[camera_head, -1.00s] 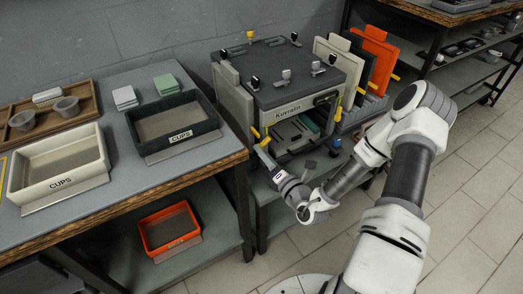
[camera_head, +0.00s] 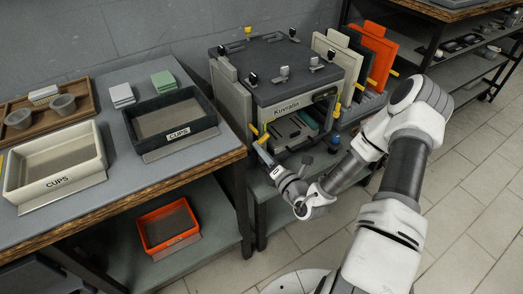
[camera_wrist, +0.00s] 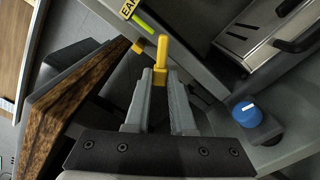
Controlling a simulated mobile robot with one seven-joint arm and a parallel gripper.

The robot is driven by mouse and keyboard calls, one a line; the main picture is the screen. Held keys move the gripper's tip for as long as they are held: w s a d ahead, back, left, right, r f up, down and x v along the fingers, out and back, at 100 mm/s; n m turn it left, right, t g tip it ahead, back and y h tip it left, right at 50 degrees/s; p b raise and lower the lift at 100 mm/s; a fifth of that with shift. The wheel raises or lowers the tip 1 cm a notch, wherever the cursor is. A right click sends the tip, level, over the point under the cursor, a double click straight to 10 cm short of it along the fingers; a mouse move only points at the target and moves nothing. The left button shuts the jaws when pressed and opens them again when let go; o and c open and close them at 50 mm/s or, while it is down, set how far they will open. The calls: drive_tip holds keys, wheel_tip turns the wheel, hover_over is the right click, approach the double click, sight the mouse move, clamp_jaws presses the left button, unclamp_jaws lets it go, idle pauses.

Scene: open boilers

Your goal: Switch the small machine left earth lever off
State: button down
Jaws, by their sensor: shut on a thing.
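The small grey machine (camera_head: 285,88), marked "Kuvralin", stands on a low bench with its front open. A yellow lever (camera_wrist: 162,52) sticks out at its front left, next to a label starting "EA" (camera_wrist: 128,9) with a green stripe. My gripper (camera_wrist: 160,76) is shut on this yellow lever, its two fingers on either side of the lever's lower part. The lever's tip shows beyond the fingers. In the head view my gripper (camera_head: 262,148) is at the machine's front left corner, and the lever (camera_head: 263,138) is only a small yellow spot.
A blue knob (camera_wrist: 248,114) is to the right of my fingers. A wooden-edged table (camera_head: 110,190) with two "CUPS" trays stands close on the left; its edge (camera_wrist: 60,115) is near my gripper. Coloured panels (camera_head: 372,60) stand right of the machine. Floor at right is clear.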

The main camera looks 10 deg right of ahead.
drive_tip(key=shift+n+p, duration=0.4)
drive_tip(key=shift+p, duration=0.05)
drive_tip(key=shift+w+d+f+n+p, duration=0.25)
drive_tip(key=shift+d+n+p, duration=0.45)
drive_tip(key=shift+n, duration=1)
drive_tip(key=shift+w+d+f+n+p, duration=0.1)
drive_tip(key=shift+d+f+n+p, duration=0.25)
drive_tip(key=shift+n+p, duration=1.05)
drive_tip(key=shift+w+d+f+n+p, duration=0.2)
drive_tip(key=shift+d+n+p, duration=0.35)
drive_tip(key=shift+n, duration=1.45)
drive_tip(key=c, duration=0.8)
unclamp_jaws()
drive_tip(key=shift+o, duration=0.2)
drive_tip(key=shift+s, duration=0.1)
